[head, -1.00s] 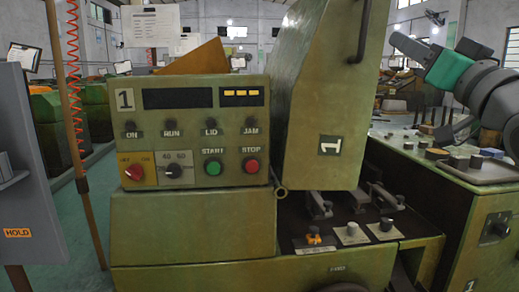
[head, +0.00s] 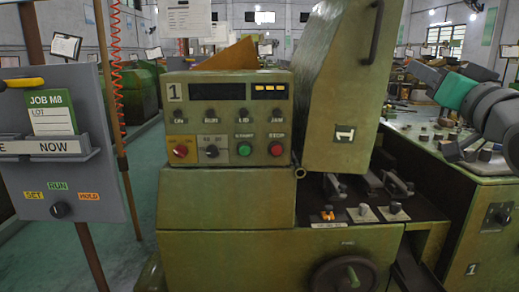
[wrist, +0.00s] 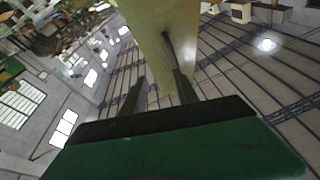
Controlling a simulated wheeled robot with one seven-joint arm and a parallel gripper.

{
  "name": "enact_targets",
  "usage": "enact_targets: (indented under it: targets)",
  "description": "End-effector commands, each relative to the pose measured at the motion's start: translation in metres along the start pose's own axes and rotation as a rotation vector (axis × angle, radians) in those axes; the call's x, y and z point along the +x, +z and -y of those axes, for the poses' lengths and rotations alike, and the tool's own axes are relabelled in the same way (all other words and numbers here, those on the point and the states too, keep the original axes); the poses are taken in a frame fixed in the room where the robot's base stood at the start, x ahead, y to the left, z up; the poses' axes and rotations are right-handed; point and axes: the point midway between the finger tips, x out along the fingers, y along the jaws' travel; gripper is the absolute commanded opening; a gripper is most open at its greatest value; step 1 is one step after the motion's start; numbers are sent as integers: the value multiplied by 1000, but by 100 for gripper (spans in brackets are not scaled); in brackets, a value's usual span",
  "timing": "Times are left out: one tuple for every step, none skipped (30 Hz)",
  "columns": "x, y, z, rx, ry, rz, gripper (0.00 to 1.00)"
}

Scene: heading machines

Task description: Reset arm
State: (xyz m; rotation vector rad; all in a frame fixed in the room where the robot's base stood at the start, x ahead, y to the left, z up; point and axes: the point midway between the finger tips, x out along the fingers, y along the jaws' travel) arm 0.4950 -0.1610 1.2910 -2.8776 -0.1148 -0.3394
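My arm reaches in from the right edge of the head view. Its gripper (head: 424,72), with a green body behind the fingers, hangs in the air right of the raised olive lid (head: 335,95) of machine 1, apart from it. In the wrist view two dark fingers of my gripper (wrist: 160,88) stand apart with nothing held between them. An olive panel, seemingly the lid (wrist: 158,35), shows behind them. The ceiling and windows fill much of that view, so the wrist points upward.
Machine 1's control panel (head: 228,120) stands in the middle, with a handwheel (head: 343,275) below. A grey job board (head: 65,150) with a JOB M8 card (head: 50,112) stands at left. A green bench (head: 460,165) with knobs is at right. Floor shows between board and machine.

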Motion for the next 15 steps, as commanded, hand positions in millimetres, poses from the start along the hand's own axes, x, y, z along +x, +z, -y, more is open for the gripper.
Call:
enact_targets:
  targets:
    - [8, 3, 4, 12, 13, 37, 36]
    - [12, 11, 3, 16, 28, 64, 36]
    - [17, 22, 4, 22, 46, 103, 36]
    - [20, 31, 5, 27, 60, 137, 36]
    - [23, 41, 6, 30, 73, 174, 36]
    - [25, 57, 8, 35, 92, 228, 36]
    - [26, 70, 11, 38, 106, 272, 36]
    - [26, 83, 13, 40, 119, 319, 36]
    - [25, 102, 18, 41, 135, 387, 36]
    - [22, 117, 23, 40, 147, 443, 36]
    - [18, 133, 28, 39, 159, 503, 36]
    - [9, 156, 36, 33, 171, 593, 36]
    - [0, 173, 43, 26, 181, 667, 36]
    - [-12, 191, 52, 17, 188, 747, 36]
    - [-33, 215, 63, 0, 196, 862, 36]
